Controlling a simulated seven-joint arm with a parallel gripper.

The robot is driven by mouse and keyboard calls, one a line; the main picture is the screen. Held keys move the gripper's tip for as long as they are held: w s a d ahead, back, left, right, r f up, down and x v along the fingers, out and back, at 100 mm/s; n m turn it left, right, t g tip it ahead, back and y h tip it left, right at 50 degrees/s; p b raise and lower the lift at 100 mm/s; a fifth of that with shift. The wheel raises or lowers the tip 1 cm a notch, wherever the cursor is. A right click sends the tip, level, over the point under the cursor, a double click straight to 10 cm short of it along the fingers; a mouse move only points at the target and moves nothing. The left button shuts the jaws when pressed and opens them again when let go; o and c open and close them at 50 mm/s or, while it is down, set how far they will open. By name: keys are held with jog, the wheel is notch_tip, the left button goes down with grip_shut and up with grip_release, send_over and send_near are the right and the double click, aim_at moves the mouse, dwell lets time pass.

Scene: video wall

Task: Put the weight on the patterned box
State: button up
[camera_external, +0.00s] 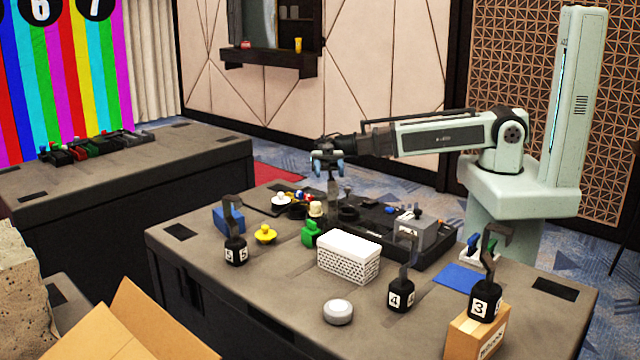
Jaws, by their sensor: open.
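Three black weights with tall hooks are on the table. The weight marked 5 (236,251) is at the left, and the weight marked 4 (401,298) is right of the middle. The weight marked 3 (486,304) stands on a cardboard-coloured box (478,333) at the right. The patterned box (348,262), white with a perforated-looking pattern on its sides, sits mid-table with its top bare. My gripper (328,172) is open, pointing down above the far part of the table, behind the patterned box. A grey upright piece (333,192) shows just below it; I cannot tell whether they touch.
A black tray (430,262) with small items lies behind the patterned box. A green object (311,234), a yellow knob-like piece (265,234), a blue box (228,218) and a white round device (338,312) stand around. A blue flat pad (458,276) lies right.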

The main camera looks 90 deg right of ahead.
aim_at(334, 184)
jog(key=shift+a+f+m, duration=0.1)
jog(key=shift+a+m, duration=1.75)
jog(key=shift+m, duration=4.1)
jog(key=shift+a+m, duration=1.8)
jog(key=shift+m, duration=4.2)
jog(key=shift+a+f+m, duration=0.1)
jog(key=shift+a+m, duration=1.75)
jog(key=shift+m, duration=4.1)
